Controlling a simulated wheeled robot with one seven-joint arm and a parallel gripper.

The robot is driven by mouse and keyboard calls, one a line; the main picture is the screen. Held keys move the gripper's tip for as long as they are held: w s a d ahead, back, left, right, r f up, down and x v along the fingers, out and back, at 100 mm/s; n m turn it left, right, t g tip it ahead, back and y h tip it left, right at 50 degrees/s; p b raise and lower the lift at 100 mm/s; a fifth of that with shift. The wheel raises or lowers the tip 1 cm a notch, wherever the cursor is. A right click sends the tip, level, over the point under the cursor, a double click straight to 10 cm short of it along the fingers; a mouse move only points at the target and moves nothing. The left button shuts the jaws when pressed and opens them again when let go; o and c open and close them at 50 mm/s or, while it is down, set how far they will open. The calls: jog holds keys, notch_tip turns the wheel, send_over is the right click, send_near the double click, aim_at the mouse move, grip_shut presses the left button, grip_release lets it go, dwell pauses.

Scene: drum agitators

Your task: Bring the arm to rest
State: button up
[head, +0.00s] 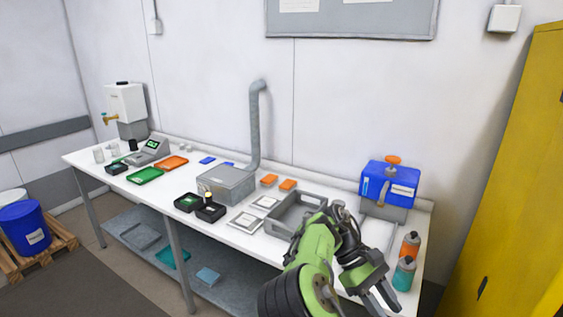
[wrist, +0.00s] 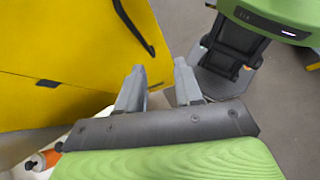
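My arm, green and black, reaches in from the bottom of the head view over the right part of the bench. Beyond the fingers are the yellow cabinet (wrist: 60,60) and the grey floor (wrist: 185,35).
The yellow cabinet (head: 515,180) stands at the right.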

jog(key=s+a+r+m+t+y, duration=0.2)
jog(key=s+t, duration=0.2)
jog(key=s, duration=0.3)
jog(key=s+a+r+m+t+y, duration=0.2)
jog(key=s+r+t, duration=0.1)
jog(key=s, duration=0.3)
jog(key=s+a+r+m+t+y, duration=0.2)
jog(key=s+m+t, duration=0.1)
jog(key=s+t, duration=0.2)
jog(key=s, duration=0.2)
jog(key=shift+s+r+t+y, duration=0.3)
jog(key=shift+s+r+t, duration=0.05)
jog(key=shift+t, duration=0.05)
